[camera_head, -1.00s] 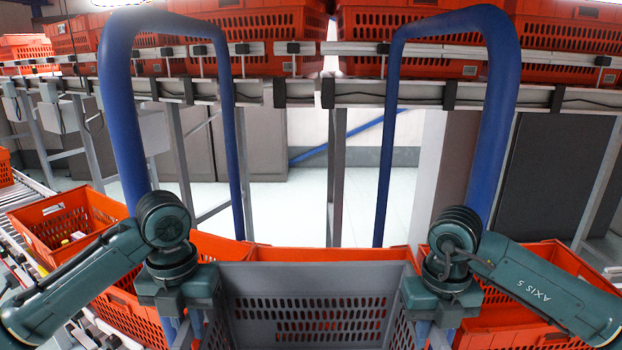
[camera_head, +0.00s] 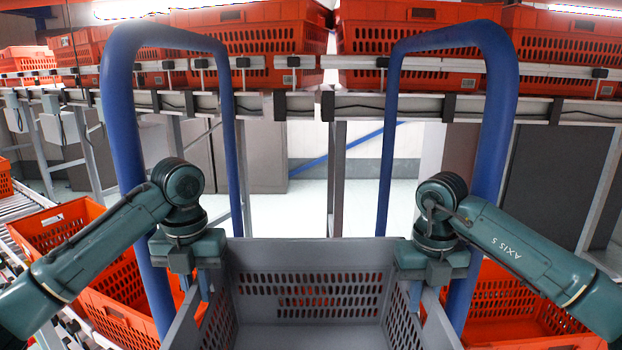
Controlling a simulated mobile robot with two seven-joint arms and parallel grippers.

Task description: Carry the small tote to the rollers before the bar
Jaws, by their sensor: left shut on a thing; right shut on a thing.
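The small tote is a grey crate (camera_head: 308,252) with slotted walls, at the bottom middle of the head view. It looks empty inside; its near side is cut off by the frame. My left gripper (camera_head: 203,285) is shut on its left wall near the far corner. My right gripper (camera_head: 416,290) is shut on its right wall near the far corner. The crate hangs roughly level between both arms. The rollers (camera_head: 22,205) show at the far left; the bar cannot be told apart for sure.
Blue tubular posts (camera_head: 127,130) (camera_head: 497,130) stand left and right beyond the crate. An orange tote (camera_head: 125,300) lies left of it and another (camera_head: 520,300) right. A raised conveyor (camera_head: 400,100) with several orange totes crosses the back. Pale floor shows between the posts.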

